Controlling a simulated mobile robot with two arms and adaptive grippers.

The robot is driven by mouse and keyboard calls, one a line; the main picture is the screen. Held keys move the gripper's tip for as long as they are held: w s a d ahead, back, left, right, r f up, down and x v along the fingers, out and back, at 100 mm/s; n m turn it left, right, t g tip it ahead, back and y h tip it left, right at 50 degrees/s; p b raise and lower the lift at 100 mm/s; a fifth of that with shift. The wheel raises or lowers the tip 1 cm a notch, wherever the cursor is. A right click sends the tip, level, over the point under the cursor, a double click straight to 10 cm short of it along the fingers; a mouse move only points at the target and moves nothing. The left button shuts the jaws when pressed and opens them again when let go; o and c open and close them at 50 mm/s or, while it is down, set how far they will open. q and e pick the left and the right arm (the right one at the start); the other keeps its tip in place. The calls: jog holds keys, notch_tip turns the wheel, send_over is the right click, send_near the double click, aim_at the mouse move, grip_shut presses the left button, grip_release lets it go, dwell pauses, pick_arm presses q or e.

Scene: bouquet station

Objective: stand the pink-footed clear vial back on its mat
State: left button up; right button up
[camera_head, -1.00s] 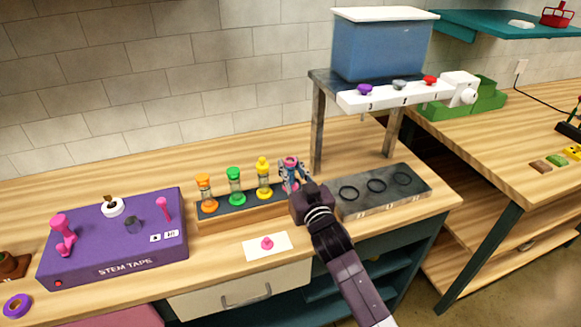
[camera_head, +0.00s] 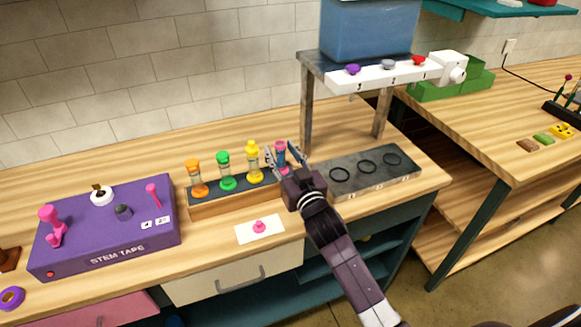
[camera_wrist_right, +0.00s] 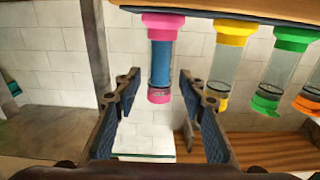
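The pink-footed vial (camera_head: 281,156) stands upright at the right end of the dark rack (camera_head: 205,197). It has a pink cap and foot and looks blue inside. The right wrist view, which looks inverted, shows the vial (camera_wrist_right: 161,62) with its foot against the rack. My right gripper (camera_wrist_right: 161,88) is open, its fingers on either side of the vial with gaps showing. In the head view my right gripper (camera_head: 283,157) is at the vial and hides part of it. My left gripper is not in view.
Yellow (camera_head: 254,163), green (camera_head: 226,172) and orange (camera_head: 196,180) vials stand left of it in the rack. A grey plate with dark rings (camera_head: 345,195) lies right, beneath a stand with a blue tank (camera_head: 368,28). A purple stem tape box (camera_head: 100,232) is at left.

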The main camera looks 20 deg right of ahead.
jog(key=s+b, duration=0.2)
jog(key=s, duration=0.9)
jog(key=shift+d, duration=0.2)
